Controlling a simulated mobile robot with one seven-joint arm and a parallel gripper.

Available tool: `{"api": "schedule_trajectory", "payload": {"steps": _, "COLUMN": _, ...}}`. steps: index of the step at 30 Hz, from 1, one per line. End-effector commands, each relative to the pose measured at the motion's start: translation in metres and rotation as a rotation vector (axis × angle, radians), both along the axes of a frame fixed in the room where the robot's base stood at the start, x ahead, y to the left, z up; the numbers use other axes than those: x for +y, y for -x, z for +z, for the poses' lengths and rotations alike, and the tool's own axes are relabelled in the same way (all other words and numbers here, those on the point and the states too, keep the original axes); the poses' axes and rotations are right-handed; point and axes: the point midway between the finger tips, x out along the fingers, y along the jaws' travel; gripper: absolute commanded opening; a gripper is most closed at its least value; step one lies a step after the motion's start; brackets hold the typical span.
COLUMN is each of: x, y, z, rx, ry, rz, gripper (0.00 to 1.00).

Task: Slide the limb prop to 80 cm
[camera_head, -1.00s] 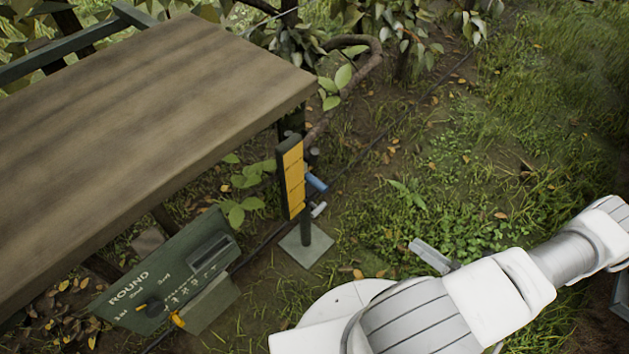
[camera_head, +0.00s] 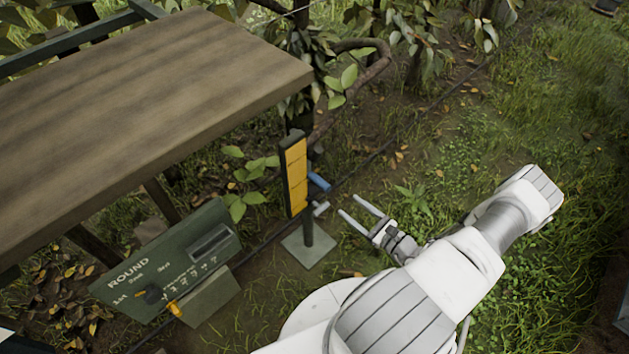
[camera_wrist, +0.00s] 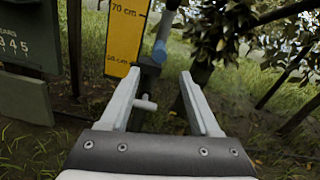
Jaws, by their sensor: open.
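The limb prop stands upright on a square grey base plate (camera_head: 308,245), with a dark post and a yellow scale board (camera_head: 296,176). In the wrist view the yellow scale (camera_wrist: 125,38) reads 70 cm, with a lower mark near its bottom that is hard to read. A blue handle (camera_head: 319,182) sticks out of the post, and it also shows in the wrist view (camera_wrist: 160,50). A pale peg (camera_head: 321,208) is below it, seen between the fingers in the wrist view (camera_wrist: 146,103). My gripper (camera_head: 354,214) is open and empty, right of the post and apart from it in the head view.
A wooden table (camera_head: 140,110) fills the upper left. A green sign board (camera_head: 170,262) marked ROUND stands below it. A curved branch (camera_head: 372,68) and leaves are behind the prop. Grass to the right is open.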

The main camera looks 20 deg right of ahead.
Motion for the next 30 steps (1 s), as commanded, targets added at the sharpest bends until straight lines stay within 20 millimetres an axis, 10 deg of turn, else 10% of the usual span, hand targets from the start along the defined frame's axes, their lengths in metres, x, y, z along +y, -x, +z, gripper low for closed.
{"api": "schedule_trajectory", "payload": {"steps": 18, "x": 0.044, "y": -0.120, "z": -0.002, "rx": -0.001, "ry": -0.001, "rz": 0.002, "gripper": 0.63}}
{"api": "schedule_trajectory", "payload": {"steps": 30, "x": 0.051, "y": -0.140, "z": 0.000, "rx": 0.001, "ry": -0.002, "rz": 0.000, "gripper": 0.63}}
